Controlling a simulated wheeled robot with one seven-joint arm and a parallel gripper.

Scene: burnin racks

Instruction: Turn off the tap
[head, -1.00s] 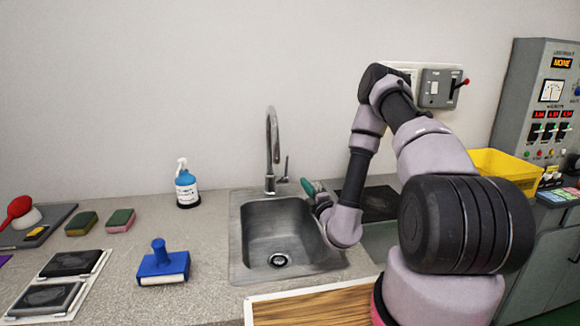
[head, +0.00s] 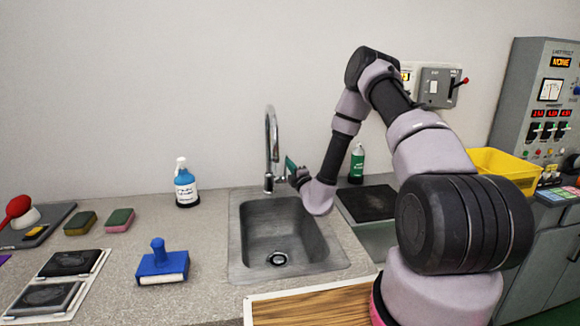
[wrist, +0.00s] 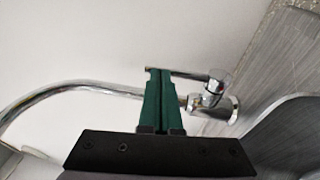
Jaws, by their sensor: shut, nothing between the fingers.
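The chrome tap (head: 271,130) stands behind the sink (head: 236,258), its curved spout over the basin. I can make out no water stream. My gripper (head: 290,165) has green fingers and is beside the tap's body, where it covers the lever in the head view. In the wrist view the tap's body (wrist: 213,93) is right of the fingers, and its thin lever (wrist: 190,75) extends left to the fingertips. My gripper (wrist: 157,72) is shut and empty there, its tips close to the lever's end. I cannot tell whether they touch.
A blue spray bottle (head: 186,185) stands left of the sink. A green bottle (head: 357,165) stands to its right, behind a dark mat (head: 367,203). A blue-handled scrubber (head: 163,265) and sponges (head: 119,220) lie on the left counter. A wooden board (head: 310,306) is in front.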

